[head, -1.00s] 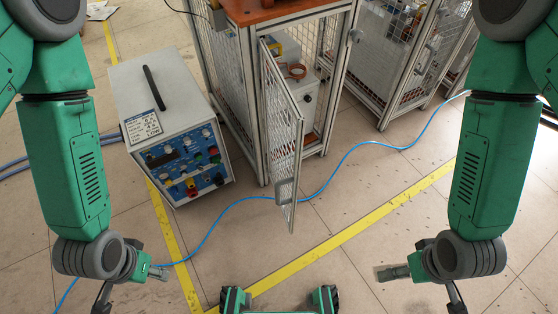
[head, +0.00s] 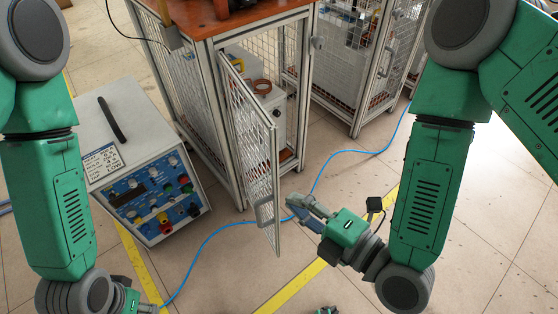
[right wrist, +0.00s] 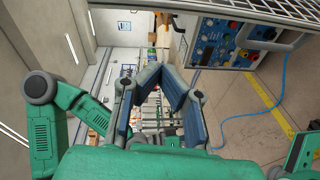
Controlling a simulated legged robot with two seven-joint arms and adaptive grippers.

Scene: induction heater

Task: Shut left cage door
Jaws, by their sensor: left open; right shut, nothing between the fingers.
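The left cage door (head: 250,140) is a mesh panel in a metal frame. It stands open, swung out from the cage towards me, and its handle (head: 265,211) is near the lower free edge. My right gripper (head: 302,207) is shut and empty, just right of the door's free edge near the handle; I cannot tell whether it touches. Its fingers also show in the right wrist view (right wrist: 160,72), where a strip of mesh (right wrist: 262,10) crosses the top. My left gripper (head: 146,308) is open, low at the left, and mostly cut off by the frame.
The cage (head: 213,110) with an orange-brown top (head: 205,18) holds a grey unit with a copper-coloured ring (head: 261,86). A grey power box (head: 135,140) stands left of the door. A second cage (head: 365,90) is behind right. A blue cable (head: 225,228) crosses the floor.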

